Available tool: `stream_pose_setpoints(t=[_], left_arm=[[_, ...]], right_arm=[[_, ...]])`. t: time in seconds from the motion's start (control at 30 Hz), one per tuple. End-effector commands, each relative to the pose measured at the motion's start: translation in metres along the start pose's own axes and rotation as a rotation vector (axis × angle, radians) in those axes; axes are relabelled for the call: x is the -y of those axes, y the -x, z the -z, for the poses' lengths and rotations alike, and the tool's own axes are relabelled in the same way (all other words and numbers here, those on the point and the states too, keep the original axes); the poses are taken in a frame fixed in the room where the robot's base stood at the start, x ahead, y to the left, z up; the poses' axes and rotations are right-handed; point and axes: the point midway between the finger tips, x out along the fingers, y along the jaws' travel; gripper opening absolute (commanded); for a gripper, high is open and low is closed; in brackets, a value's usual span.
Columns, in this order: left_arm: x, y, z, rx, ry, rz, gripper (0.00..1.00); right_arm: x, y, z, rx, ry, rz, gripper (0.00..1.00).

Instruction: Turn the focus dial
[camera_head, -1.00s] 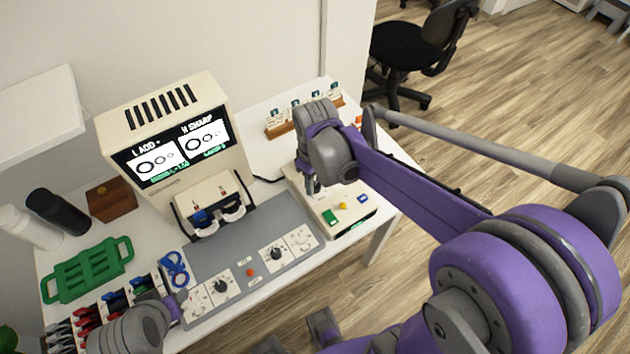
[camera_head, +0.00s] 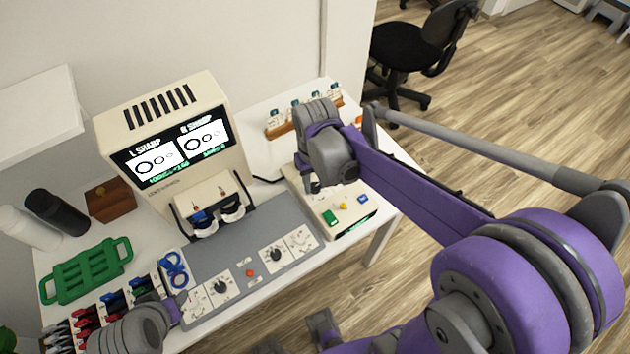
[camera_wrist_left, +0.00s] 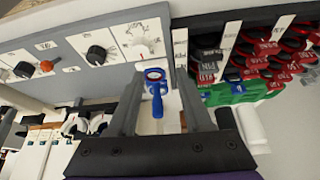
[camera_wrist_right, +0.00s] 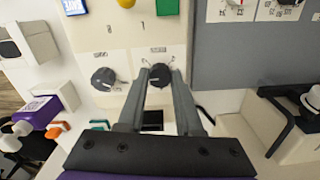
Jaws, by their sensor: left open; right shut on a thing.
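A cream control box (camera_head: 345,212) stands at the right of the table, with coloured buttons. In the right wrist view, two black dials sit side by side on it. My right gripper (camera_wrist_right: 160,82) is shut on one black dial (camera_wrist_right: 160,73); the other dial (camera_wrist_right: 104,79) is free beside a finger. I cannot read which label belongs to the held dial. In the head view my right wrist hides both dials. The screen (camera_head: 180,150) reads "L SHARP" and "R SHARP" above rings. My left gripper (camera_wrist_left: 160,110) is open near a blue-handled lens (camera_wrist_left: 155,88), apart from the dials.
A grey panel (camera_head: 240,255) with more knobs lies in front of the screen. A green tray (camera_head: 88,270), dark bottle (camera_head: 60,212) and brown box (camera_head: 110,202) stand left. A rack of small bottles (camera_head: 283,128) is behind my right wrist. Coloured lens pieces fill the front left.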

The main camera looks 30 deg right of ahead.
Motion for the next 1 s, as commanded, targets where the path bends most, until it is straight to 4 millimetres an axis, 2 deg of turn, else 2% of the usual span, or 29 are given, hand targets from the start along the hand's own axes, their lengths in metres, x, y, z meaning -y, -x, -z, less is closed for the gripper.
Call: stream_pose_setpoints(t=[0.27, 0.3, 0.43, 0.77, 0.87, 1.0], left_arm=[[0.0, 0.0, 0.0, 0.0, 0.0, 0.0, 0.5], [0.0, 0.0, 0.0, 0.0, 0.0, 0.0, 0.5], [0.0, 0.0, 0.0, 0.0, 0.0, 0.0, 0.5], [0.0, 0.0, 0.0, 0.0, 0.0, 0.0, 0.5], [0.0, 0.002, 0.001, -0.001, 0.0, 0.0, 0.5], [0.0, 0.005, 0.004, -0.003, 0.0, 0.0, 0.5]], right_arm=[[0.0, 0.0, 0.0, 0.0, 0.0, 0.0, 0.0], [0.0, 0.0, 0.0, 0.0, 0.0, 0.0, 0.4], [0.0, 0.0, 0.0, 0.0, 0.001, 0.0, 0.63], [0.0, 0.002, 0.0, 0.0, 0.001, 0.0, 0.64], [0.0, 0.011, 0.0, 0.0, 0.001, 0.0, 0.64], [0.0, 0.037, 0.0, -0.001, 0.001, 0.0, 0.64]])
